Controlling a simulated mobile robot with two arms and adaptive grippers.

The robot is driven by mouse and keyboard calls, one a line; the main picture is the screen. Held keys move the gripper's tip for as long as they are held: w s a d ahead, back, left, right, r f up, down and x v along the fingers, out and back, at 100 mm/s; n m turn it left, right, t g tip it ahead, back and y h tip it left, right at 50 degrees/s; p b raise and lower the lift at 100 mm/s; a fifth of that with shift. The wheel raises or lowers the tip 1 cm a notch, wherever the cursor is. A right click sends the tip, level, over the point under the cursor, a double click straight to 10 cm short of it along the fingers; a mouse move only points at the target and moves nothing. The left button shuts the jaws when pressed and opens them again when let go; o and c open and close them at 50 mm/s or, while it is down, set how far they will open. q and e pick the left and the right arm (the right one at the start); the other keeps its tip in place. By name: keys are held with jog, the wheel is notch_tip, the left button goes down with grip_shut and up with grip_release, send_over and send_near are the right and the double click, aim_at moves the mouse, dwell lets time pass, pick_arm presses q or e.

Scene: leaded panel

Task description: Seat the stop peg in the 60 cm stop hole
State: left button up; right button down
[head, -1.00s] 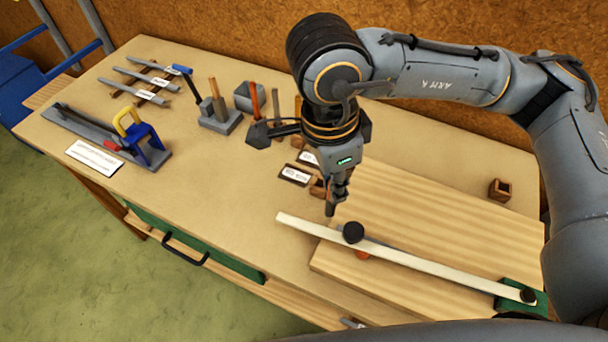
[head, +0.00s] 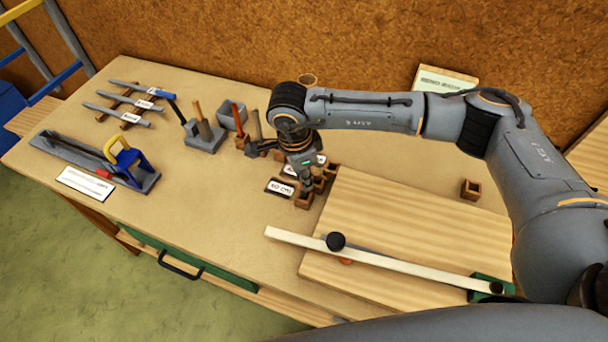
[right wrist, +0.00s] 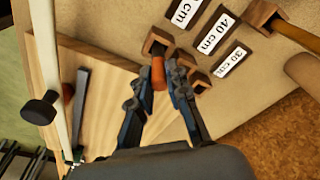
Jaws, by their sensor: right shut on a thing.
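My right gripper (head: 305,190) points down at the row of small wooden sockets beside the length labels. In the right wrist view, its fingers (right wrist: 158,88) are shut on an orange-red peg (right wrist: 158,74). The peg's far end is at the end wooden socket (right wrist: 157,42); whether it is inside or just above the socket, I cannot tell. That socket also shows in the head view (head: 303,201), next to a label (head: 279,187) that seems to read 60 cm. The peg is hidden in the head view. My left gripper is out of view.
A wooden board (head: 400,220) lies to the right, with a pale straightedge (head: 390,262) and black knob (head: 336,241) across it. Tools in a grey block (head: 204,138) stand to the left. A lone wooden socket (head: 471,189) stands at the right.

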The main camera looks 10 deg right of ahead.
jog(key=shift+f, duration=0.4)
jog(key=shift+f+b, duration=0.2)
jog(key=shift+b, duration=0.1)
jog(key=c, duration=1.3)
grip_release()
jog(key=shift+r, duration=0.2)
